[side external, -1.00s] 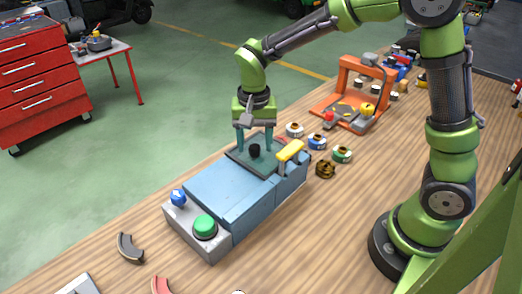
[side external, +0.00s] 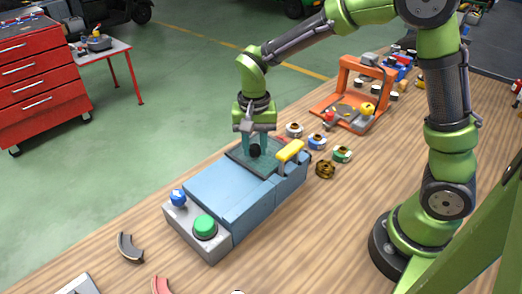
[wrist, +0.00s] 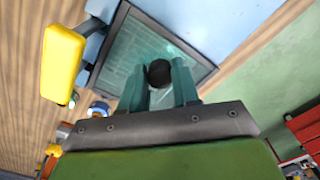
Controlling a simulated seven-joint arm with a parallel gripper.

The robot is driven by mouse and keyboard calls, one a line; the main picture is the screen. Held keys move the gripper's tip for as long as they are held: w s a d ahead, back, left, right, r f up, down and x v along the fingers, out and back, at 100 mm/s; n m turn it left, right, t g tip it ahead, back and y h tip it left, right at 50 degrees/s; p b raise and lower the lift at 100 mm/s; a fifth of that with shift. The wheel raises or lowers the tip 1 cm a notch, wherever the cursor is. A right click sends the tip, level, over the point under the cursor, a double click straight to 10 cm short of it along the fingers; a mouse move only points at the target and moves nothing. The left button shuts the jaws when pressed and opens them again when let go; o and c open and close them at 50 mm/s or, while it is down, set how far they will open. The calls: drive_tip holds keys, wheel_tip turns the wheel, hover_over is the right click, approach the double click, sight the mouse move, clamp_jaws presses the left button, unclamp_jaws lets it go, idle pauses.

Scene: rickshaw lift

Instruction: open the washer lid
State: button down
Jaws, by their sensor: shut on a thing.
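The washer (side external: 222,194) is a blue box on the wooden bench, with a grey front end. Its lid (side external: 268,167) is a dark framed glassy panel lying flat on the far end. The lid also shows in the wrist view (wrist: 124,55). A round black knob (side external: 254,151) stands on the lid and shows in the wrist view (wrist: 158,73). My gripper (side external: 257,154) points down over the lid and is shut on the knob, with its teal fingers on either side. The fingers (wrist: 165,87) partly hide the knob and lid in the wrist view.
A yellow handle (side external: 290,150) rises close beside the lid. A green button (side external: 204,227) and blue knob (side external: 178,197) are on the grey end. Several small ringed parts (side external: 317,141) and an orange frame (side external: 345,85) lie beyond.

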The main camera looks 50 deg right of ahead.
drive_tip(key=a, duration=1.3)
drive_tip(key=shift+a, duration=0.25)
drive_tip(key=c, duration=0.9)
unclamp_jaws()
drive_tip(key=shift+o, duration=0.4)
drive_tip(key=shift+d+r, duration=0.1)
wheel_tip(320, 180, up, 17)
